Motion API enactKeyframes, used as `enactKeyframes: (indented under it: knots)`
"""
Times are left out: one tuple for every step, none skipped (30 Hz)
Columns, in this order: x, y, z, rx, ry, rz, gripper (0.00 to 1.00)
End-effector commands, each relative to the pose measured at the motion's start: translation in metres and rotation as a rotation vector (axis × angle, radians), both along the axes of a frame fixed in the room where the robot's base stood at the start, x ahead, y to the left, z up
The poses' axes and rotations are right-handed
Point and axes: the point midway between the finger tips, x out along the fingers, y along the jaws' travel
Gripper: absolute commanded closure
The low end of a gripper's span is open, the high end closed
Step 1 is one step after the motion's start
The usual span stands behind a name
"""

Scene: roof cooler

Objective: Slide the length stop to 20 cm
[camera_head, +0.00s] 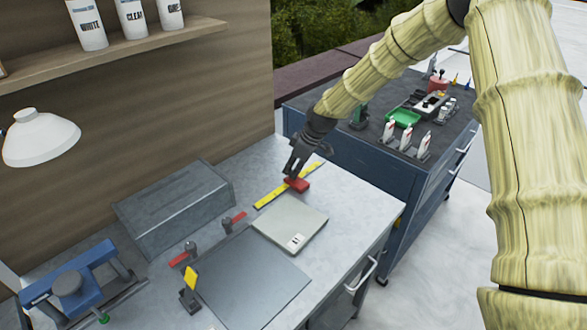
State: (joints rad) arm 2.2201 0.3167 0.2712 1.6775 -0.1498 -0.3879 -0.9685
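A yellow ruler (268,198) lies at a slant on the grey worktop, near its far right part. A red block (298,185), which looks like the length stop, sits at the ruler, right of its middle. My dark gripper (291,176) comes down from the upper right, with its fingertips at or just above the red block. The fingers are small here, and I cannot tell whether they touch or grip the block. The ruler's markings are too small to read, and the gripper hides part of the ruler.
A pale flat plate (290,217) lies just in front of the ruler. A dark mat (250,280), red-handled clamps (180,258) and a grey box (175,207) are to the left. A blue cart (350,160) with bottles stands beyond the worktop's right edge.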

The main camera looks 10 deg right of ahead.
Motion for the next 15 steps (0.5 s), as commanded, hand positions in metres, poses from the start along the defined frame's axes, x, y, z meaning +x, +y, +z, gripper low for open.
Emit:
enactKeyframes:
  knots:
    - [0.001,0.000,-0.005,-0.001,-0.001,-0.002,1.00]
    - [0.001,0.000,-0.005,-0.001,-0.001,-0.002,1.00]
    - [0.002,0.000,-0.005,-0.001,-0.001,-0.002,1.00]
    - [0.002,0.000,-0.005,0.000,0.000,-0.001,1.00]
    - [0.002,0.000,-0.005,0.000,0.000,-0.001,1.00]
    - [0.001,0.000,-0.005,0.000,0.000,-0.001,1.00]
    - [0.001,0.000,-0.005,0.000,0.000,-0.001,1.00]
    - [0.001,0.000,-0.005,-0.001,-0.001,-0.002,1.00]
    - [0.002,-0.001,-0.005,-0.001,-0.001,-0.003,1.00]
    - [0.003,-0.003,-0.006,-0.001,-0.001,-0.003,1.00]
    - [0.005,-0.005,-0.006,0.000,-0.002,-0.003,1.00]
    - [0.008,-0.010,-0.006,0.000,-0.004,-0.003,1.00]
    - [0.011,-0.014,-0.006,0.000,-0.003,-0.004,1.00]
    - [0.015,-0.020,-0.006,0.000,-0.004,-0.006,1.00]
    - [0.020,-0.028,-0.006,0.001,-0.005,-0.007,1.00]
